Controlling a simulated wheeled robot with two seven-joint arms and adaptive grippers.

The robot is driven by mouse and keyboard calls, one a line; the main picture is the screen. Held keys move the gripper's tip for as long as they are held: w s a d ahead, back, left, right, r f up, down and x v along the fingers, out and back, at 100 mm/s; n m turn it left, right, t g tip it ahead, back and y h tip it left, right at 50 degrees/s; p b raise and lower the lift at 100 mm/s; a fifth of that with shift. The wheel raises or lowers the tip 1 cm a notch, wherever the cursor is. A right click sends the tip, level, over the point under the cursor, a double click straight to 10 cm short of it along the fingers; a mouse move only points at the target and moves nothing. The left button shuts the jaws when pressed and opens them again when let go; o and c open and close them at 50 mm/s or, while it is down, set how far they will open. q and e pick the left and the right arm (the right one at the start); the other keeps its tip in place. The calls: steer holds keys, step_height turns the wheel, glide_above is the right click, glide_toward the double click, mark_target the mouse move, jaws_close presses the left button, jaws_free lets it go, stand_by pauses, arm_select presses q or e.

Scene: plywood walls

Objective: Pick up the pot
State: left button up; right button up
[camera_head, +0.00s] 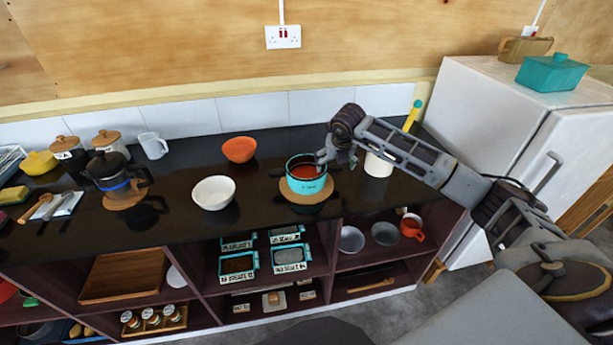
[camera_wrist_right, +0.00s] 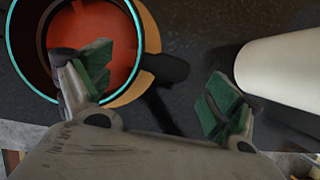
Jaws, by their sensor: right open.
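The teal pot (camera_head: 307,184) with red contents stands upright on a round cork mat (camera_head: 307,208) on the black counter. It also shows at the upper left of the right wrist view (camera_wrist_right: 22,70), cut by the frame edge. My right gripper (camera_head: 332,158) is at the pot's upper right rim. It is open and empty; in the wrist view one green-padded finger overlaps the pot's inside and the other is outside, over the dark counter. I cannot tell how far the fingertips reach below the rim. My left gripper is not in view.
A white cylinder (camera_head: 378,165) stands close to the pot's right, near my outer finger. A white bowl (camera_head: 213,193) and an orange bowl (camera_head: 239,149) stand to the left. A coffee press (camera_head: 112,175) is farther left. A white fridge (camera_head: 500,110) bounds the right.

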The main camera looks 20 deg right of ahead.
mark_target(333, 166)
steer(key=x, duration=0.2)
steer(key=shift+w+d+f+p, duration=0.1)
steer(key=shift+w+f+p, duration=0.2)
steer(key=shift+p, duration=0.1)
steer(key=shift+w+d+f, duration=0.1)
steer(key=shift+w+f, duration=0.05)
steer(key=shift+f, duration=0.5)
steer(key=shift+w+r, duration=0.1)
jaws_close()
steer(key=shift+r, duration=0.25)
steer(key=shift+r+b, duration=0.75)
steer(key=shift+r, duration=3.85)
steer(key=shift+r, duration=0.15)
